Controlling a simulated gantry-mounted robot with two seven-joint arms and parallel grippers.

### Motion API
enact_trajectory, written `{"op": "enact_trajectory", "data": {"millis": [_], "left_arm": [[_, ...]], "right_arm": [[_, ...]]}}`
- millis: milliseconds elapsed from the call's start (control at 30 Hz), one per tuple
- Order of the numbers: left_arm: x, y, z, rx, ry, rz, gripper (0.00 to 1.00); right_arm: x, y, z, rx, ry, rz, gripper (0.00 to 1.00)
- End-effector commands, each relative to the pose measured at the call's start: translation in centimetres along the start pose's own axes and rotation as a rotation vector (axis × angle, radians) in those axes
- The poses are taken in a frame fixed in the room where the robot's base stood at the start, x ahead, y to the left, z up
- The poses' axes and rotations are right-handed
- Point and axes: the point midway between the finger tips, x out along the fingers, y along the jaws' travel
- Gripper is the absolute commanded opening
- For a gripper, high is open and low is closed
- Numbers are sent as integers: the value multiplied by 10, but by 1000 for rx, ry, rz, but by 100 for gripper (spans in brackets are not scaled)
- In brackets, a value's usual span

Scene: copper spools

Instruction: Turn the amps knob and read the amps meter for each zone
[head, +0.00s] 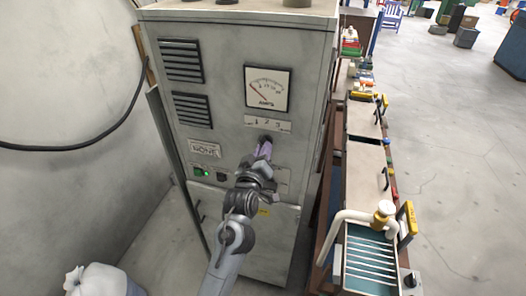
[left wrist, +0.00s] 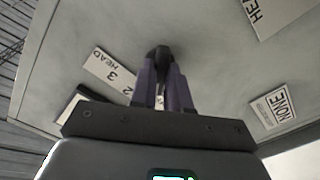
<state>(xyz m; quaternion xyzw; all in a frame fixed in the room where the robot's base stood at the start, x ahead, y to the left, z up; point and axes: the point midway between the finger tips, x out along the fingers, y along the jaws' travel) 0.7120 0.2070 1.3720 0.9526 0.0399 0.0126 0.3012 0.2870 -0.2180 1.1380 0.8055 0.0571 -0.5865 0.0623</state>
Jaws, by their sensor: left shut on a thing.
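The amps meter (head: 267,89) is a white square dial on the upper front of the grey cabinet, with its needle toward the left of the scale. A plate marked 1 2 3 (head: 267,123) sits below it. The dark amps knob (left wrist: 160,53) is between the purple fingertips of my left gripper (left wrist: 163,75), which is shut on it. In the head view my left gripper (head: 264,150) reaches the cabinet front just below the number plate and hides most of the knob. In the left wrist view the number plate (left wrist: 110,75) is partly hidden. My right gripper is not in view.
The grey cabinet (head: 225,55) has vents, a NONE plate (head: 205,149) and a green-lit switch (head: 201,171). A bench with a blue-green slatted tray (head: 370,262) stands at right. A pale bag (head: 97,281) lies at bottom left. Open floor is at far right.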

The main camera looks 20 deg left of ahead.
Motion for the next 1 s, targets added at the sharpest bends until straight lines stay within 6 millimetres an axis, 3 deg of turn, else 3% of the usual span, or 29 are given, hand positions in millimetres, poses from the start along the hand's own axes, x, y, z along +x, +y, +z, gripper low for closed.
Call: {"op": "enact_trajectory", "data": {"millis": [33,67,233,667,1000], "left_arm": [[0,0,0,0,0,-1,0],[0,0,0,1,0,-1,17],[0,0,0,1,0,0,42],[-8,1,-1,2,-1,-1,42],[-58,2,-2,1,-3,-2,42]], "right_arm": [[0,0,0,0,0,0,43],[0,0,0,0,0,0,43],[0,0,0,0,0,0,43],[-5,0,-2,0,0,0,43],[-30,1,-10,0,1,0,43]]}}
